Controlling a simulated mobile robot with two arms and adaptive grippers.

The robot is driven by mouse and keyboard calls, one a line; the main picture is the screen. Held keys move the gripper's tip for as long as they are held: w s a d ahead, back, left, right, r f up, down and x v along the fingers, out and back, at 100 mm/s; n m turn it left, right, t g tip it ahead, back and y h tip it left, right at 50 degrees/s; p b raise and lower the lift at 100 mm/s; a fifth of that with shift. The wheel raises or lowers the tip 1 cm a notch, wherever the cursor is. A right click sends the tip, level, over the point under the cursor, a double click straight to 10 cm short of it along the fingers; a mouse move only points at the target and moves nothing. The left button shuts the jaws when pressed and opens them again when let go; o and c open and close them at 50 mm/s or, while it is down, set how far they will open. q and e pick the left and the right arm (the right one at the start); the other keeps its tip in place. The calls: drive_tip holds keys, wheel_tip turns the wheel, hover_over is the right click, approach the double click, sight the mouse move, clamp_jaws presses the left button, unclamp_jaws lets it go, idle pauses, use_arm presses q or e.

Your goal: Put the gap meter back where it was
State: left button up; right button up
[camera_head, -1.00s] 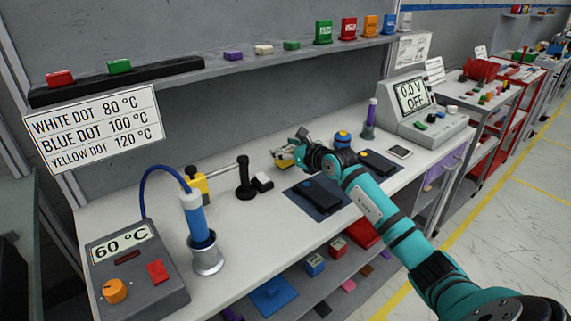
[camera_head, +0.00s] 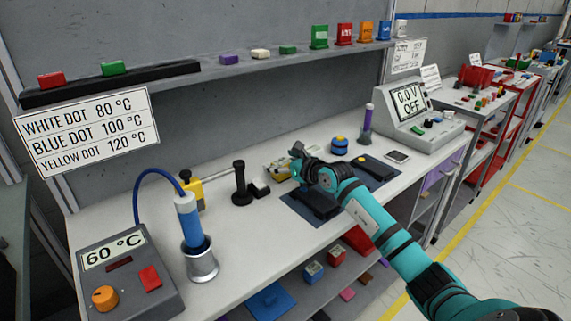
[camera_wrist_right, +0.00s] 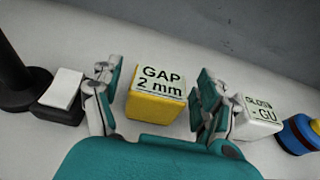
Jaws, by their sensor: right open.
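The gap meter (camera_wrist_right: 157,92) is a yellow block with a pale display reading "GAP 2 mm". In the right wrist view it stands on the white bench between the two fingers of my right gripper (camera_wrist_right: 157,100), which is open, with a gap visible on either side. In the head view the gap meter (camera_head: 276,173) is partly hidden by my right gripper (camera_head: 297,160) at the back middle of the bench. My left gripper is not in view.
A white gloss meter (camera_wrist_right: 262,115) stands right of the fingers, with a blue and yellow round thing (camera_wrist_right: 300,134) beyond it. A small black and white block (camera_wrist_right: 63,92) and a black post (camera_head: 241,185) stand to the left. Dark mats (camera_head: 292,203) lie in front.

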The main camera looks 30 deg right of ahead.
drive_tip(key=b+v, duration=0.1)
drive_tip(key=v, duration=1)
drive_tip(key=shift+r, duration=0.1)
drive_tip(key=shift+s+r, duration=0.25)
drive_tip(key=shift+s, duration=0.25)
drive_tip(key=shift+d+f, duration=0.1)
